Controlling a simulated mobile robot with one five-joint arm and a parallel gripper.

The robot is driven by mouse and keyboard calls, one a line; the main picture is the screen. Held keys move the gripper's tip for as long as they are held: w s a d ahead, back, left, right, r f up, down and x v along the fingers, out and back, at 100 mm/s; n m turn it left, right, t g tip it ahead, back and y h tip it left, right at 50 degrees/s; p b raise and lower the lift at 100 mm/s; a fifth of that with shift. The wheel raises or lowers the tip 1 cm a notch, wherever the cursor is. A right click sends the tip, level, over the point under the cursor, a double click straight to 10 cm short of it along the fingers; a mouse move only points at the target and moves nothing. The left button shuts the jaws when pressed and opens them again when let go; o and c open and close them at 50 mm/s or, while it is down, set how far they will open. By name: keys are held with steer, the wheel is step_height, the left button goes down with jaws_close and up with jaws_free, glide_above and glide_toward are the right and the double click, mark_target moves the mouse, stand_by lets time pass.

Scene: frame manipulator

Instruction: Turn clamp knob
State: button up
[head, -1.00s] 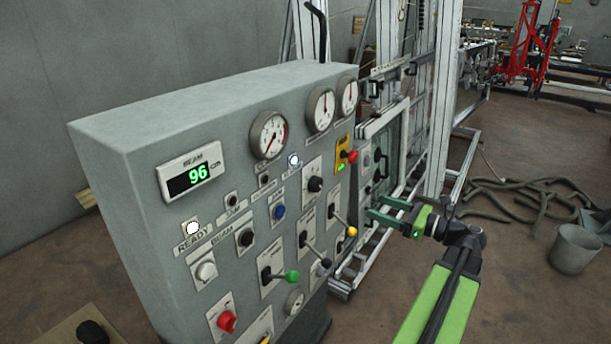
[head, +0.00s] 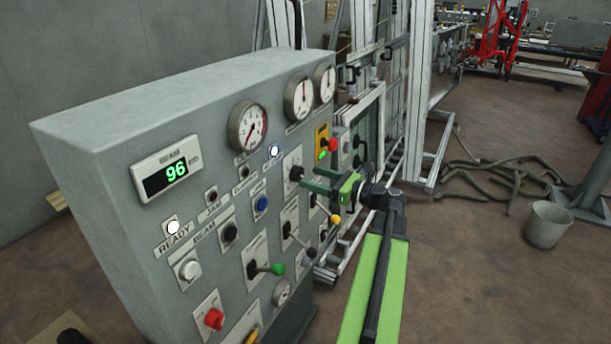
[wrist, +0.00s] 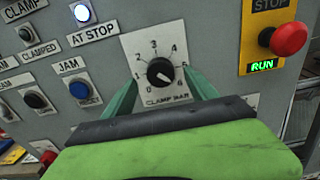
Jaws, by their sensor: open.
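The clamp knob (wrist: 160,71) is a black round knob on a white plate (wrist: 152,48) numbered around the dial and lettered CLAMP BAR. Its white pointer mark aims down and to the right in the wrist view. In the head view the clamp knob (head: 296,173) sits on the panel face. My gripper (head: 308,180) is at the panel with its green fingers pointing at the knob. In the wrist view the fingers of my gripper (wrist: 160,88) stand apart, one on each side of the knob. Whether they touch it cannot be told. The finger bases are hidden by the green gripper body.
A red stop button (wrist: 289,39) on a yellow plate is to the right of the knob. A blue jam button (wrist: 80,90) and a lit AT STOP lamp (wrist: 82,13) are to the left. Levers with yellow (head: 336,219) and green (head: 277,269) knobs stick out below.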

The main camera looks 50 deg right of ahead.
mark_target(301, 174)
steer(key=shift+x, duration=1.85)
steer(key=shift+c, duration=0.5)
steer(key=c, duration=1.3)
steer(key=shift+o, duration=0.2)
